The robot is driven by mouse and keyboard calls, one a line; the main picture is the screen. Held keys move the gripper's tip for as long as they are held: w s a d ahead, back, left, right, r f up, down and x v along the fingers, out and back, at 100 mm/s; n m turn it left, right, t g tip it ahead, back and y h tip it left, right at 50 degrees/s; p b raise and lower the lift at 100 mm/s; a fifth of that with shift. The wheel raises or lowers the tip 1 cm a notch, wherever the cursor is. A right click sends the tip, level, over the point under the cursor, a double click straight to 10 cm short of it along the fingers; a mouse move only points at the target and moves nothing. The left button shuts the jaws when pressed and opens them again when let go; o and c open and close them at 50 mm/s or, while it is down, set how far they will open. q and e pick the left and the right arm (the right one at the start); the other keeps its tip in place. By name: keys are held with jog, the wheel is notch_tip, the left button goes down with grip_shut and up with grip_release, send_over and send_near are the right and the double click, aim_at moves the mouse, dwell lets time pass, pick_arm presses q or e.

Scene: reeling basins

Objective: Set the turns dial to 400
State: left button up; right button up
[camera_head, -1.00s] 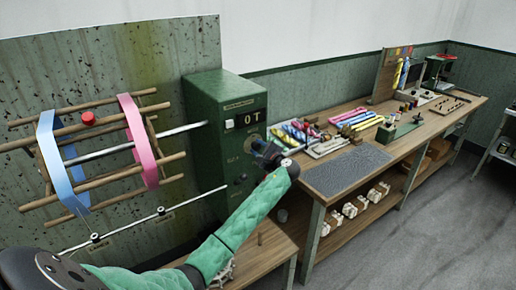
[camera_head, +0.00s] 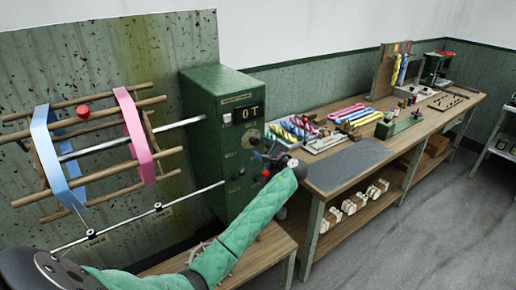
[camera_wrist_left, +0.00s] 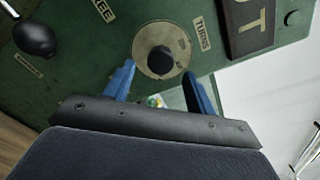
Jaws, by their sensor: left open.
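The turns dial (camera_head: 250,138) is a round pale plate on the front of the green machine box (camera_head: 212,120), below a display (camera_head: 248,113) that reads "0 T". In the left wrist view the turns dial (camera_wrist_left: 182,42) has a dark round knob (camera_wrist_left: 158,60) at its centre and a "TURNS" label beside it. My left gripper (camera_head: 268,155) is just in front of the box, low and right of the dial. Its blue fingers (camera_wrist_left: 160,88) are open and empty, spread to either side below the knob, apparently short of it. My right gripper is not in view.
A reel (camera_head: 90,145) with blue and pink bands stands left of the box. A black knob (camera_wrist_left: 35,39) sits on the panel near the dial. The workbench (camera_head: 345,195) at the right holds coloured skeins (camera_head: 350,112) and a grey mat (camera_head: 343,165).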

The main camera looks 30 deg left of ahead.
pick_arm(q)
jog(key=shift+b+v, duration=0.55)
jog(key=shift+v, duration=1.35)
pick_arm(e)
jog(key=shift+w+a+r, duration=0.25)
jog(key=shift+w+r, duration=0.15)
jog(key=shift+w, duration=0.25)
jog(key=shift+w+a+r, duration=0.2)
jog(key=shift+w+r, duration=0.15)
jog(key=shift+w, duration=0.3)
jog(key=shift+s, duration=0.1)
